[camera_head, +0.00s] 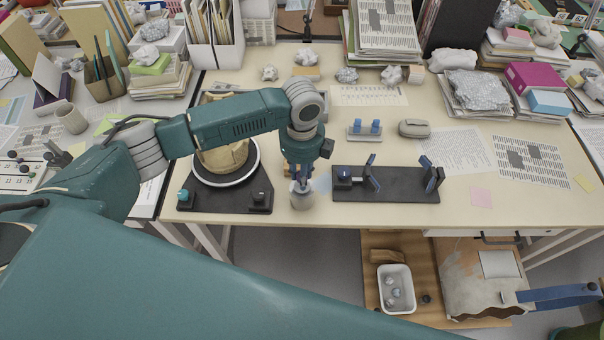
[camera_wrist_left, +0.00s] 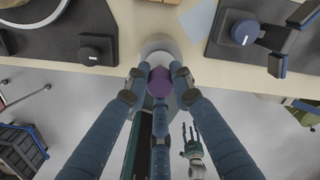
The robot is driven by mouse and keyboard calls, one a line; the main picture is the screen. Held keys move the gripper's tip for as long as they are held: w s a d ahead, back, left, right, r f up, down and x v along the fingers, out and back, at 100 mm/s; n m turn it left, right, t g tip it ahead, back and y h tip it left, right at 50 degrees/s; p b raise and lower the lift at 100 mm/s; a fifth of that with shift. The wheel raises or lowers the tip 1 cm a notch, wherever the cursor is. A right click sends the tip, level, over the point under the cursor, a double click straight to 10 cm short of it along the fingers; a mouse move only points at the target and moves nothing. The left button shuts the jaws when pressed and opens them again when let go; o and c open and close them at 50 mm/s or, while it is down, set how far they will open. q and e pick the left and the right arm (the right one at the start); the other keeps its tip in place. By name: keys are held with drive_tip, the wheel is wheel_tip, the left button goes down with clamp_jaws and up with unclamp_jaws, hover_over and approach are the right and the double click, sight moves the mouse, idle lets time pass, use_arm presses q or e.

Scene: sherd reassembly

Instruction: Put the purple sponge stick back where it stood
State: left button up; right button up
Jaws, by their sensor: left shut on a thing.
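My left gripper (camera_head: 301,183) points down over a small grey-white pot (camera_head: 302,199) near the table's front edge. In the left wrist view its blue fingers (camera_wrist_left: 160,84) are shut on the purple sponge stick (camera_wrist_left: 159,82), whose round purple end faces the camera. The pot (camera_wrist_left: 160,45) shows just beyond the fingers there. The stick's lower part is hidden, so I cannot tell how deep it sits in the pot. In the head view the fingers hide the stick. A small hand-like part, perhaps my right gripper (camera_wrist_left: 193,148), shows low in the left wrist view.
A black stand with a round turntable holding a tan vessel (camera_head: 222,158) is left of the pot. A black base with blue clamps (camera_head: 400,194) is close on the right. A small rack with blue blocks (camera_head: 364,130) and a grey case (camera_head: 414,128) lie behind.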

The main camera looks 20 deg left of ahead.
use_arm(q)
drive_tip(key=shift+f, duration=0.25)
use_arm(e)
drive_tip(key=shift+a, duration=0.3)
use_arm(q)
drive_tip(key=o, duration=1)
drive_tip(key=shift+c, duration=0.2)
use_arm(e)
drive_tip(key=shift+d, duration=0.1)
use_arm(q)
drive_tip(key=shift+r, duration=0.15)
wheel_tip(320, 180, up, 12)
